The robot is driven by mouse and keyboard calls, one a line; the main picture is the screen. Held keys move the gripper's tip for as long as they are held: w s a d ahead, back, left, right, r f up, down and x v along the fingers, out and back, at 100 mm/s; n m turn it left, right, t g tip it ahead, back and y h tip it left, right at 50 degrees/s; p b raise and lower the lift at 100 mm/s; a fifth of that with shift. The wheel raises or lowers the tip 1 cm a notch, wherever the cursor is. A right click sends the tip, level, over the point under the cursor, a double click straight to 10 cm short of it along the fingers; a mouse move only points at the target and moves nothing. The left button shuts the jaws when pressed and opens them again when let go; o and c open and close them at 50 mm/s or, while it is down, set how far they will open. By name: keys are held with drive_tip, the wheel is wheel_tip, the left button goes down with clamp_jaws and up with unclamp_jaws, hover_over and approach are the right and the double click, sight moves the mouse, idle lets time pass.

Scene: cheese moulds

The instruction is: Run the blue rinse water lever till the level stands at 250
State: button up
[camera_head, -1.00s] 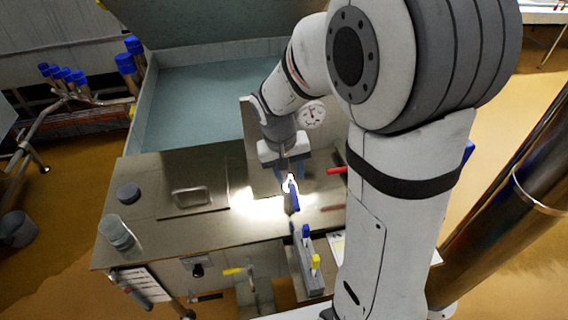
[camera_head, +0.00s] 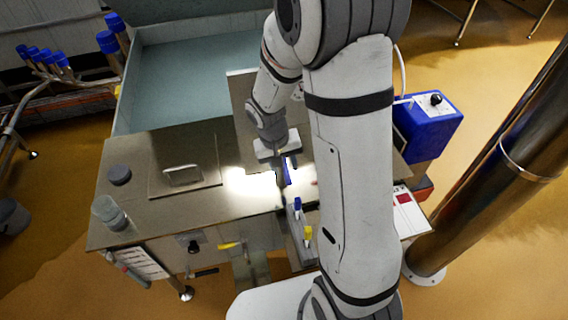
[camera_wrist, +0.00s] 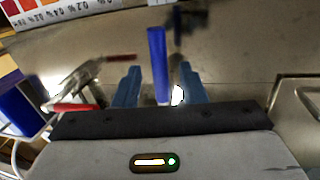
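The blue lever (camera_head: 287,172) stands over the steel worktop, just below my gripper (camera_head: 280,155) in the head view. In the wrist view the blue lever (camera_wrist: 157,55) rises between the two fingers of my gripper (camera_wrist: 159,80). The fingers are apart, with a visible gap on each side of the lever, so the gripper is open. I cannot tell how deep the lever lies between them. No readable water level or 250 mark shows.
A red handle (camera_wrist: 72,107) lies left of my fingers in the wrist view. Blue and yellow handled valves (camera_head: 307,233) stand at the worktop's front. A clear beaker (camera_head: 108,212) stands at its left. A blue box (camera_head: 428,122) and a steel column (camera_head: 480,190) are right of my arm.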

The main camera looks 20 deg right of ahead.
drive_tip(key=shift+c, duration=0.6)
clamp_jaws()
